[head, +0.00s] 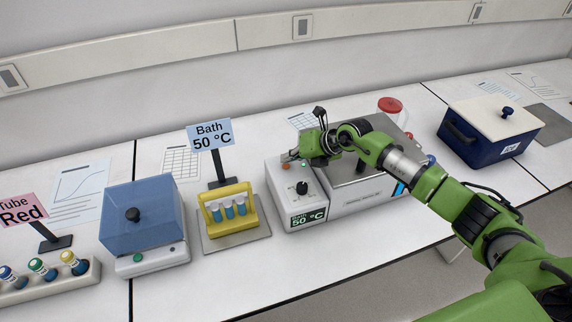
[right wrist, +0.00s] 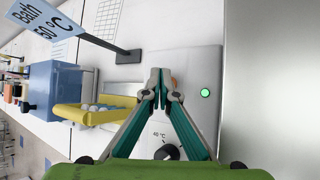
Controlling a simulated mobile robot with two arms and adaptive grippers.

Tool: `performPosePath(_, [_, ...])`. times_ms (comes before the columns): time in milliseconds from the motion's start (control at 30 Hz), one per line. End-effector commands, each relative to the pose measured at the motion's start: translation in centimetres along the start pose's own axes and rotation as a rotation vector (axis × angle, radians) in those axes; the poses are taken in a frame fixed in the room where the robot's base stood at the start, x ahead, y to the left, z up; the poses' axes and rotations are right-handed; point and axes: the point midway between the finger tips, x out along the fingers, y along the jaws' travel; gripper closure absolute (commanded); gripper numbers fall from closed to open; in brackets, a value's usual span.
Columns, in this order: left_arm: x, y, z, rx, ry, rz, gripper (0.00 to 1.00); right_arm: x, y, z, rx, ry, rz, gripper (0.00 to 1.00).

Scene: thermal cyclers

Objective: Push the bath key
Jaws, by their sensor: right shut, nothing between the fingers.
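The bath (head: 340,208) is a white box unit with a grey metal lid, and its display (head: 308,219) reads 50 °C. Its control panel has a black knob (head: 302,187) and an orange round key (head: 287,166) near the back. My right gripper (head: 289,157) is shut and empty, with its fingertips over the panel close to the orange key. In the right wrist view the closed fingertips (right wrist: 160,76) partly cover the orange key (right wrist: 174,83); I cannot tell whether they touch it. A green light (right wrist: 205,93) glows beside it. My left gripper is not in view.
A "Bath 50 °C" sign (head: 209,135) and a yellow tube rack (head: 229,211) stand left of the bath. Further left is a blue-lidded device (head: 141,215). A dark blue box (head: 488,141) and a red-capped jar (head: 390,106) are to the right and behind.

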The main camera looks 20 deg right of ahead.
Motion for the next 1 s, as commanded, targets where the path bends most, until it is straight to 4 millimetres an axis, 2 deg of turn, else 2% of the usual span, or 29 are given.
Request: performPosePath(1000, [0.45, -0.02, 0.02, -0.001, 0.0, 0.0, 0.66, 0.62, -0.46, -0.49, 0.0, 0.001, 0.0, 1.0])
